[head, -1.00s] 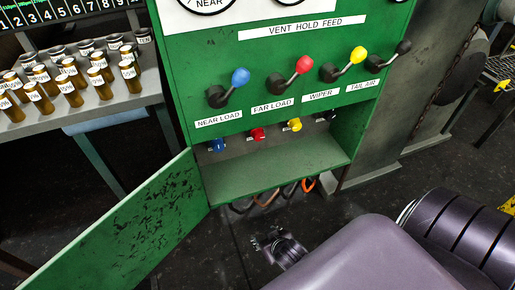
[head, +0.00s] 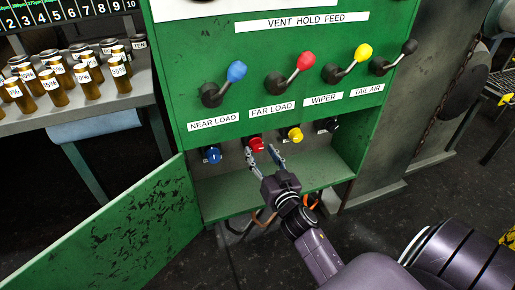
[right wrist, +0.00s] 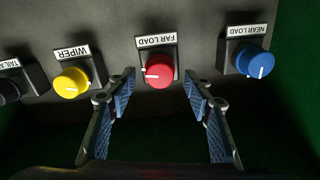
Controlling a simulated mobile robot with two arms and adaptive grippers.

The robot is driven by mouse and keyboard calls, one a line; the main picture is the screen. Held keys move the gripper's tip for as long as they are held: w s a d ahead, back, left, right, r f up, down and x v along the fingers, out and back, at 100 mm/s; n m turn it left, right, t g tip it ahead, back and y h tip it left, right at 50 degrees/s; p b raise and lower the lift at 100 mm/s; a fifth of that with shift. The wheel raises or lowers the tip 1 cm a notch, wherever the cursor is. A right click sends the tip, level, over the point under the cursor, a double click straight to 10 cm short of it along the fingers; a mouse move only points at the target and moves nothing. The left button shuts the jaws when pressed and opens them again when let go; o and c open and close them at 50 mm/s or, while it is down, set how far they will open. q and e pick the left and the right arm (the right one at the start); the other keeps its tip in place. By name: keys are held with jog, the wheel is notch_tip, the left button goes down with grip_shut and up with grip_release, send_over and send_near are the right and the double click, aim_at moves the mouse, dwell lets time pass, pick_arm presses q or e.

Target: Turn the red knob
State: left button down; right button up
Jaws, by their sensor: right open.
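The red knob (head: 256,144) sits in the open lower compartment of the green cabinet, under the FAR LOAD lever. In the right wrist view the red knob (right wrist: 159,71) is round, with a white mark pointing left and a FAR LOAD label. My right gripper (head: 263,150) is open in front of it. In the right wrist view the fingers of my right gripper (right wrist: 165,92) stand apart, one either side of the knob's front, with visible gaps; I see no contact. My left gripper is not in view.
A blue knob (right wrist: 254,61) and a yellow knob (right wrist: 71,82) flank the red one. A black knob (head: 327,125) is further right. The red-topped lever (head: 306,60) stands above. The cabinet's green door (head: 120,235) hangs open at left.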

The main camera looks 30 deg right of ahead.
aim_at(258, 148)
jog(key=shift+x, duration=1.7)
jog(key=c, duration=1.2)
jog(key=shift+o, duration=0.2)
jog(key=shift+n, duration=0.3)
